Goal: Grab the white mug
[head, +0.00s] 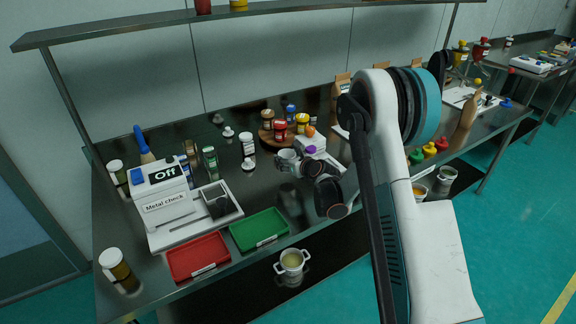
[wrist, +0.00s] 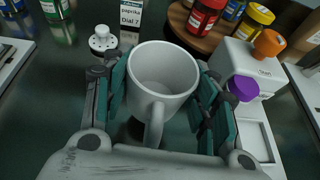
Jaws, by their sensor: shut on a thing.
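The white mug (wrist: 161,75) stands between my gripper's two teal-padded fingers in the wrist view, with its handle toward my palm. My gripper (wrist: 160,98) is shut on the mug, one finger on each side of it. The mug looks empty inside. In the head view the mug (head: 287,160) shows at the end of my arm, near the middle of the dark table. My gripper (head: 300,165) is small there and its fingers are partly hidden by my arm. I cannot tell whether the mug's base touches the table.
A white device with orange and purple knobs (wrist: 250,70) stands close on the right. A round wooden tray (wrist: 195,38) with jars is behind. A white shaker (wrist: 102,40) is at the left. Red (head: 198,256) and green (head: 258,231) trays lie at the table's front.

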